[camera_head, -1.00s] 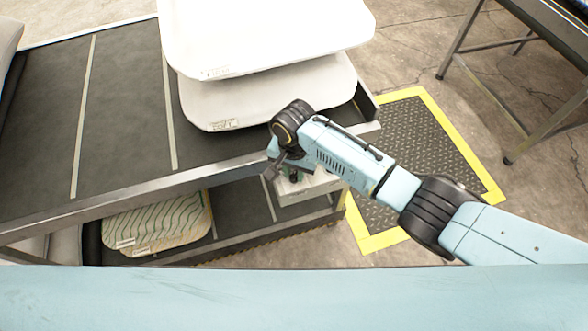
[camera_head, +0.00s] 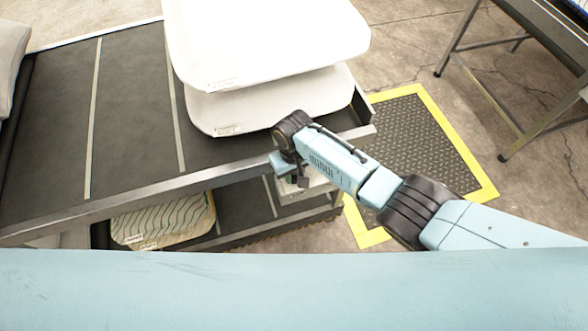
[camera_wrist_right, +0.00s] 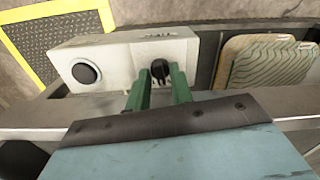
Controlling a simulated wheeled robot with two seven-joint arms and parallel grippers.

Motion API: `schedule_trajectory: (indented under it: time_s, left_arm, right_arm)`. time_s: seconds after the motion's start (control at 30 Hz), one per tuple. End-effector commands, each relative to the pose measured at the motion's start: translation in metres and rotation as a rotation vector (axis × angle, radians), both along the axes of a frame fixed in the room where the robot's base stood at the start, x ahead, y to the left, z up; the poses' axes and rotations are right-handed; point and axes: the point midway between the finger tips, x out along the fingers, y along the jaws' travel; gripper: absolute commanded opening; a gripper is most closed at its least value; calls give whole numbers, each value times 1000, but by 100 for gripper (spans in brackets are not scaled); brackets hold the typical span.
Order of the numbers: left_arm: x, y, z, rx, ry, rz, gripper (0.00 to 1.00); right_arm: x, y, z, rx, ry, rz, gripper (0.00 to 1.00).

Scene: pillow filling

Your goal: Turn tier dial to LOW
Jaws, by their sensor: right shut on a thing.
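A pale control box (camera_wrist_right: 118,66) is fixed at the table's front edge, with a large round black button on its left and a small black dial (camera_wrist_right: 160,67) on its right. My right gripper (camera_wrist_right: 160,76) has its green fingers on either side of the dial and is shut on it. In the head view the right gripper (camera_head: 290,180) is at the box (camera_head: 318,184), mostly hidden under its own wrist. The dial's pointer and label are too small to read. My left gripper is not in view.
White pillows (camera_head: 270,105) are stacked on the dark-topped table (camera_head: 130,110) above the box. A green-striped pillow (camera_head: 165,218) lies on the lower shelf. A yellow-edged floor mat (camera_head: 425,135) is to the right, with another table (camera_head: 545,30) beyond.

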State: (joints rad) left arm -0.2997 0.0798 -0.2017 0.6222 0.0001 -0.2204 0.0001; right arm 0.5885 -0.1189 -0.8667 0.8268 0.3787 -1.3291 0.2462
Motion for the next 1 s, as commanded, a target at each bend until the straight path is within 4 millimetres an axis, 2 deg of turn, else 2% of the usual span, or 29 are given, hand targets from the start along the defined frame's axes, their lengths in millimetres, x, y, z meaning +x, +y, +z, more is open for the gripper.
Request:
schedule_trajectory:
  time_s: [0.5,1.0]
  left_arm:
    - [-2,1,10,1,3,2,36]
    - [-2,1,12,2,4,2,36]
  right_arm:
    - [-1,0,0,1,4,417,0]
    - [-1,0,-1,1,2,557,0]
